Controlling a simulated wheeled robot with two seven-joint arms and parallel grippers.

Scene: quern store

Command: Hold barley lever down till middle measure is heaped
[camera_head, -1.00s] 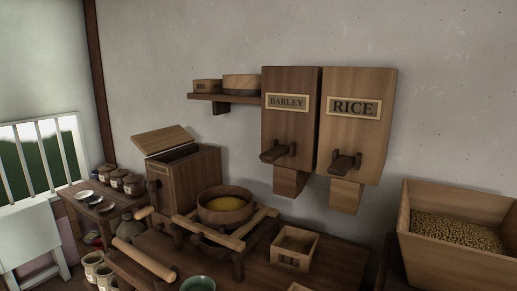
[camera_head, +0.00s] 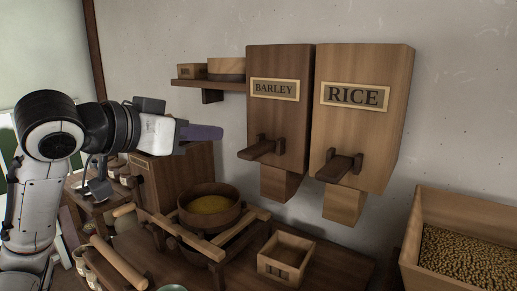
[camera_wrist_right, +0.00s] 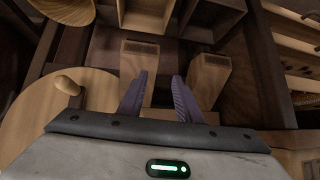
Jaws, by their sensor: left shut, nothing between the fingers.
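The barley bin (camera_head: 279,122) hangs on the wall, and its dark wooden lever (camera_head: 262,149) sticks out below the label. A square chute (camera_head: 279,184) hangs under it. An open square wooden measure (camera_head: 287,262) stands on the table below, looking empty, with dark marks on its front. I cannot tell whether it is the middle one. My left gripper (camera_head: 216,132) is shut and empty, left of the barley lever, slightly higher and apart from it. My right gripper (camera_wrist_right: 158,95) shows only in the right wrist view, its purple fingers apart with nothing visibly held.
The rice bin (camera_head: 363,120) hangs right beside the barley bin. A bowl of yellow contents (camera_head: 210,208) sits on a wooden frame on the table. A shelf (camera_head: 206,84) is on the wall. A grain-filled crate (camera_head: 420,217) stands at the right. A round wooden disc (camera_wrist_right: 45,115) shows in the wrist view.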

